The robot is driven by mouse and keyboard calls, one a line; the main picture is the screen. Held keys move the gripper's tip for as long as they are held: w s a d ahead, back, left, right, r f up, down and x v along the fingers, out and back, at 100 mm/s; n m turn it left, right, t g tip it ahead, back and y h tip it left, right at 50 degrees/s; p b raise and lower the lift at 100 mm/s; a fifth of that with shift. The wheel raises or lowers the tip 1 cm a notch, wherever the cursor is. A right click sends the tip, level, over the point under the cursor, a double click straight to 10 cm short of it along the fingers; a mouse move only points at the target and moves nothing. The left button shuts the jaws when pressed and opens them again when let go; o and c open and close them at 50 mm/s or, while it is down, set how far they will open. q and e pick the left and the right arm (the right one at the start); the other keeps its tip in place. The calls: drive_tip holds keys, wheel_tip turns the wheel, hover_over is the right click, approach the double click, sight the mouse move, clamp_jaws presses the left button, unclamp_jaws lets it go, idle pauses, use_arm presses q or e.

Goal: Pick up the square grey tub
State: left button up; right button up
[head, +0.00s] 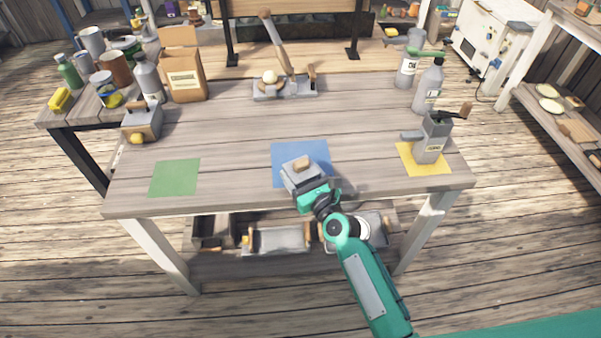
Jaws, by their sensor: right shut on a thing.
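A square grey tub (296,178) with a wooden piece on top is at the blue mat (305,150) in the middle of the table, near its front edge. My right gripper (312,195), at the end of the teal arm, is shut on the tub's near side. Its fingertips are partly hidden by the gripper body. I cannot tell whether the tub rests on the mat or is slightly raised. My left gripper is not in view.
A green mat (174,177) lies bare at the left. A grey grinder (433,138) stands on the yellow mat (407,157) at the right. A grey box (142,122), cardboard box (184,83) and lever press (284,88) stand farther back. The table (225,130) is clear between them.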

sight(301, 161)
wheel_tip(301, 161, up, 3)
drive_tip(key=shift+r+p, duration=0.15)
drive_tip(key=shift+p, duration=1.1)
wheel_tip(301, 161, up, 2)
drive_tip(key=shift+r+p, duration=0.25)
drive_tip(key=shift+p, duration=1)
use_arm(q)
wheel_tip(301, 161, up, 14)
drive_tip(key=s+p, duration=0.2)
drive_tip(key=p, duration=0.7)
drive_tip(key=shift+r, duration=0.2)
use_arm(e)
wheel_tip(301, 161, up, 9)
drive_tip(key=shift+r, duration=0.2)
use_arm(q)
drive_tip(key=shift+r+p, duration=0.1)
drive_tip(key=shift+p, duration=0.2)
use_arm(e)
drive_tip(key=shift+r, duration=0.1)
